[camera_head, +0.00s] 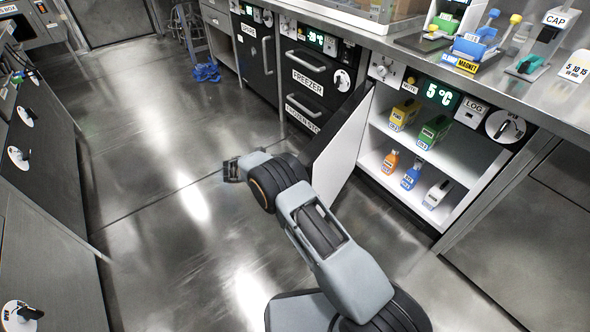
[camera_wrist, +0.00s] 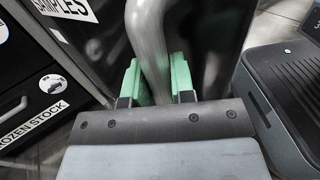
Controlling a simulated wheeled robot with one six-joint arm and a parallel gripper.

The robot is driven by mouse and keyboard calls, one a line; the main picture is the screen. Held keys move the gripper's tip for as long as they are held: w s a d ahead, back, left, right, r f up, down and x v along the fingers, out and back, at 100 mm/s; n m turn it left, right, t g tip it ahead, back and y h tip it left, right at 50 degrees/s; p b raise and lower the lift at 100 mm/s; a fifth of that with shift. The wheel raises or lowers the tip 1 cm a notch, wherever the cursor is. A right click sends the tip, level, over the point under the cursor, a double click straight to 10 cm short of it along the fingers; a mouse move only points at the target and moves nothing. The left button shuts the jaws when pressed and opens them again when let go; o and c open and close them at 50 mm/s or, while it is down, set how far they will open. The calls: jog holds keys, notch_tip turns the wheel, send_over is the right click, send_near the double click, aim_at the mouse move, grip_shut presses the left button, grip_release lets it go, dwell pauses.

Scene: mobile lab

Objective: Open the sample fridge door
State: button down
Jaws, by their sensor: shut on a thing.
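The sample fridge (camera_head: 440,150) stands at the right of the head view, under the counter, with a 5 °C display. Its door (camera_head: 347,150) is swung wide open, white inner face toward the shelves. My gripper (camera_head: 232,168) is on the outer side of the door; its fingertips are hard to make out there. In the wrist view my gripper (camera_wrist: 158,82) has its green fingers on either side of the grey bar handle (camera_wrist: 148,40), shut on it. The dark outer face of the door (camera_wrist: 205,35) is behind the handle, with a SAMPLES label (camera_wrist: 65,8).
The fridge shelves hold several small coloured boxes and bottles (camera_head: 411,175). Freezer drawers (camera_head: 308,75) stand left of the fridge. The counter (camera_head: 500,65) above carries lab items. The metal floor (camera_head: 150,180) left of the door is clear. Dark cabinets (camera_head: 35,160) line the left side.

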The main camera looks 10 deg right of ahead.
jog(key=shift+s+a+f, duration=0.1)
jog(key=c, duration=1.2)
grip_release()
jog(key=shift+a, duration=0.1)
jog(key=shift+c, duration=0.2)
jog(key=shift+o, duration=1.3)
jog(key=shift+d, duration=0.2)
jog(key=shift+r, duration=0.2)
jog(key=s+d+r+p, duration=0.2)
jog(key=s+r+p, duration=0.6)
jog(key=s+r, duration=0.4)
jog(key=shift+s+d+r, duration=0.2)
jog(key=shift+s+r, duration=0.15)
jog(key=shift+s, duration=0.5)
